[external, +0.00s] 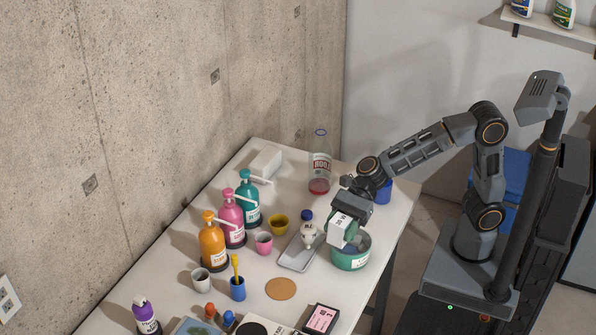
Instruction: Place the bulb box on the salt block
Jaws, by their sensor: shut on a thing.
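My gripper (349,212) is shut on a small white box with dark print, which looks like the bulb box (341,229). It holds the box above the green tub (350,260), in front of the tub's opening; the exact height gap is hard to tell. A plain white block (266,162), which may be the salt block, lies at the far end of the table near the concrete wall. Its top looks bare. It is to the left of and beyond my gripper, apart from it.
A clear bottle with red liquid (319,172) stands between the white block and my arm. Teal (248,205), pink (231,220) and orange (212,246) pump bottles line the wall side.

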